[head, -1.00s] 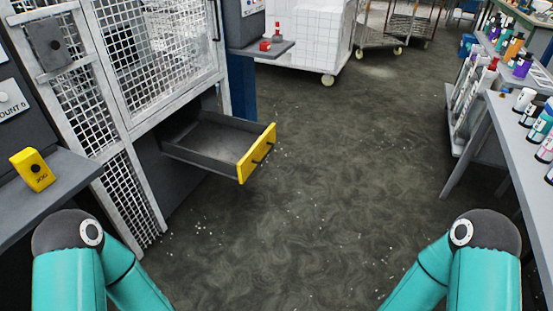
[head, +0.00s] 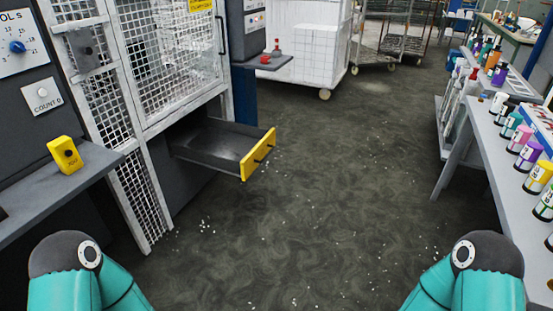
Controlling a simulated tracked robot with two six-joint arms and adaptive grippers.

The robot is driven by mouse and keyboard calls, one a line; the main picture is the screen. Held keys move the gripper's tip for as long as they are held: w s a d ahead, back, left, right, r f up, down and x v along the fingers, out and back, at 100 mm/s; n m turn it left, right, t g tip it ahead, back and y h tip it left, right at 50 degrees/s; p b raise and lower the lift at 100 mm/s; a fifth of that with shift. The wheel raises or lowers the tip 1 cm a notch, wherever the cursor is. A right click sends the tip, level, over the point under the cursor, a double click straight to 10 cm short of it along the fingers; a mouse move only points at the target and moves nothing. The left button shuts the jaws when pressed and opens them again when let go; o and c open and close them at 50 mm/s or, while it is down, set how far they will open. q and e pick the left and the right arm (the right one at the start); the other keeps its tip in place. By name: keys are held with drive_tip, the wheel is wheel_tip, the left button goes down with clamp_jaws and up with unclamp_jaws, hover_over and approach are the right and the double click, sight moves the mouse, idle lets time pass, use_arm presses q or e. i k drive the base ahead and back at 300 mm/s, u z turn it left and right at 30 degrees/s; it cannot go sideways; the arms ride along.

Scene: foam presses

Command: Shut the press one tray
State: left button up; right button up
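The press tray (head: 206,150) is a dark grey drawer with a yellow front (head: 258,153) and a small dark handle. It is pulled out from the lower part of the caged press (head: 172,58) at the left and sticks out over the floor. The inside that shows looks empty. Only the upper links of my two arms show at the bottom corners, well short of the tray. Both grippers are out of the picture.
A grey shelf with a yellow jog box (head: 65,155) stands at the near left. A shelf with a red button (head: 265,60) is behind the tray. A grey table (head: 500,160) with several bottles lines the right. The floor (head: 310,210) between is clear apart from white bits.

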sight(233, 147)
drive_tip(key=u, duration=0.15)
drive_tip(key=i, duration=0.85)
drive_tip(key=z, duration=0.2)
drive_tip(key=k, duration=0.4)
drive_tip(key=u, duration=0.65)
drive_tip(key=i, duration=1.75)
drive_tip(key=u, duration=0.25)
